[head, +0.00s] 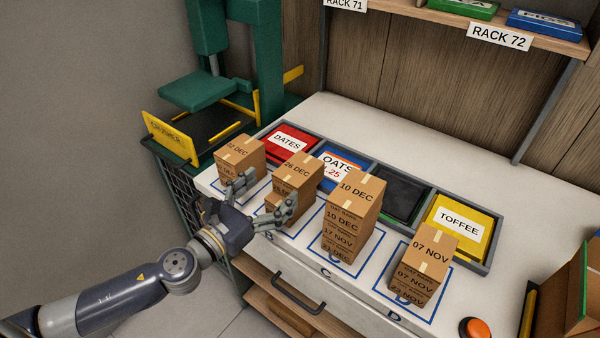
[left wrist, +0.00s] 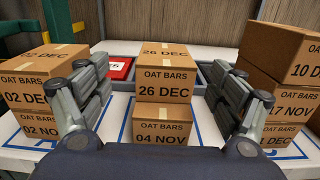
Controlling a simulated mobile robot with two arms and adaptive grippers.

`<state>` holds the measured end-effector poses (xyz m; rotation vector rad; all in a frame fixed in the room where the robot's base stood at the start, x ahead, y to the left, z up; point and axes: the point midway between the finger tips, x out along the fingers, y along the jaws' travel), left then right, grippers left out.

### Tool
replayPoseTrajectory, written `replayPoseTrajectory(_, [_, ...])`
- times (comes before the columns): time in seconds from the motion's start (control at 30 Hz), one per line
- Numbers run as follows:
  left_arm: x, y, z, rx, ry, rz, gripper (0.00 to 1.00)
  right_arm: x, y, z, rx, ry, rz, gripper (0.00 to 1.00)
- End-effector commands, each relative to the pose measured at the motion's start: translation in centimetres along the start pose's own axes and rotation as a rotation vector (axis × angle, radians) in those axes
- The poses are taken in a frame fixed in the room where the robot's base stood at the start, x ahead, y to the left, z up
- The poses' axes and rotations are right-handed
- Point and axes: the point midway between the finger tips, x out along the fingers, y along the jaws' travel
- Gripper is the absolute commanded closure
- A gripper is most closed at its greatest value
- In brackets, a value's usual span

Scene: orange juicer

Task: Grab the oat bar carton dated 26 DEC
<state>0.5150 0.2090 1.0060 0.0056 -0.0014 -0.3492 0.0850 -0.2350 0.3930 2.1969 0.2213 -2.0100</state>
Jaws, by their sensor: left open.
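The oat bar carton dated 26 DEC (head: 298,174) is the top box of the stack in the second marked square. It also shows in the left wrist view (left wrist: 164,80), resting on a carton dated 04 NOV (left wrist: 161,126). My left gripper (head: 262,195) is open in front of this stack. In the left wrist view its fingers (left wrist: 164,98) stand to either side of the 26 DEC carton with gaps on both sides. The lower carton is partly hidden by the gripper in the head view. My right gripper is not in view.
A carton stack dated 02 DEC (head: 240,156) stands to the left. A taller 10 DEC stack (head: 355,197) stands close on the right, then a 07 NOV stack (head: 427,255). Behind lie colour bins, including TOFFEE (head: 460,220). An orange button (head: 474,328) is at the front right.

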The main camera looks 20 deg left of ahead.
Motion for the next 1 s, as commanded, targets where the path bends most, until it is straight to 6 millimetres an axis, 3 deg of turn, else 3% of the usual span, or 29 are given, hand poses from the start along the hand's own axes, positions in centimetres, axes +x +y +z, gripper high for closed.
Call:
replayPoseTrajectory(0.2, [2.8,0.0,0.3,-0.005,-0.003,0.002,0.14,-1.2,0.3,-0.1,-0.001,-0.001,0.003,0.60])
replayPoseTrajectory(0.47, [4.2,-0.1,0.1,-0.005,-0.001,0.000,0.14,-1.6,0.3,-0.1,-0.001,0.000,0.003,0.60])
replayPoseTrajectory(0.8, [8.2,-0.8,0.0,-0.006,-0.002,0.002,0.14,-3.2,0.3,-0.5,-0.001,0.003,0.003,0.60])
replayPoseTrajectory(1.0, [9.2,-0.9,-0.2,-0.006,0.000,0.000,0.14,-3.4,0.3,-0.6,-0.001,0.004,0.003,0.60])
